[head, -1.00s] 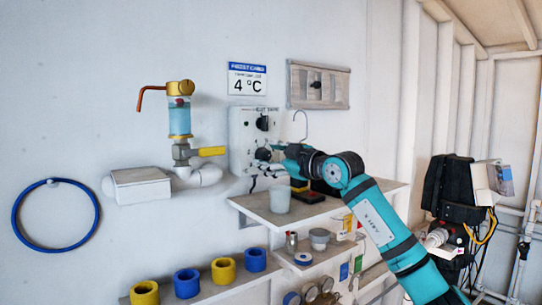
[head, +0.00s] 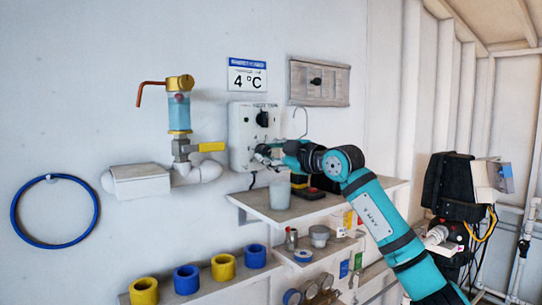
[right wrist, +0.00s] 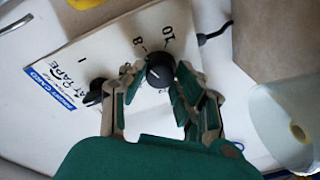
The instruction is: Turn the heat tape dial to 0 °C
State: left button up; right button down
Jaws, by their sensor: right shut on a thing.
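The heat tape panel (head: 241,138) is a white box on the wall, with a black upper knob (head: 262,118) and a lower dial mostly hidden by my gripper. In the right wrist view the dial (right wrist: 159,73) is black and round, with a short light mark, and the numbers 8 and 10 are printed beside it. My right gripper (head: 262,155) is at the panel's lower part. In the wrist view its fingers (right wrist: 157,78) stand on both sides of the dial and are shut on it. I cannot read the exact setting. My left gripper is out of view.
A white cup (head: 280,193) stands on the shelf (head: 300,211) just below my right gripper. A sign (head: 248,76) reading 4 °C hangs above the panel. A valve with a yellow handle (head: 211,147) is to the left.

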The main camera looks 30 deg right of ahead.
jog(key=n+b, duration=0.1)
jog(key=n, duration=0.3)
jog(key=n+h+b, duration=0.1)
jog(key=n, duration=0.4)
jog(key=shift+a+f+g, duration=0.1)
jog(key=shift+g, duration=0.3)
jog(key=n+b, duration=0.1)
jog(key=n, duration=0.3)
jog(key=shift+h, duration=0.4)
jog(key=n+b, duration=0.1)
jog(key=n, duration=0.3)
jog(key=shift+a+f+n+h, duration=0.1)
jog(key=shift+n+h, duration=0.2)
jog(key=shift+h, duration=0.1)
jog(key=n, duration=0.2)
jog(key=n+b, duration=0.1)
jog(key=n, duration=0.1)
jog(key=shift+f+n+t+h, duration=0.1)
jog(key=shift+n+t+h, duration=0.2)
jog(key=shift+n, duration=0.1)
jog(key=n+b, duration=0.1)
jog(key=n, duration=0.5)
jog(key=n+t+b, duration=0.1)
jog(key=n, duration=0.5)
jog(key=shift+f+n+h+b, duration=0.15)
jog(key=shift+n+h+b, duration=0.15)
jog(key=shift+n, duration=0.4)
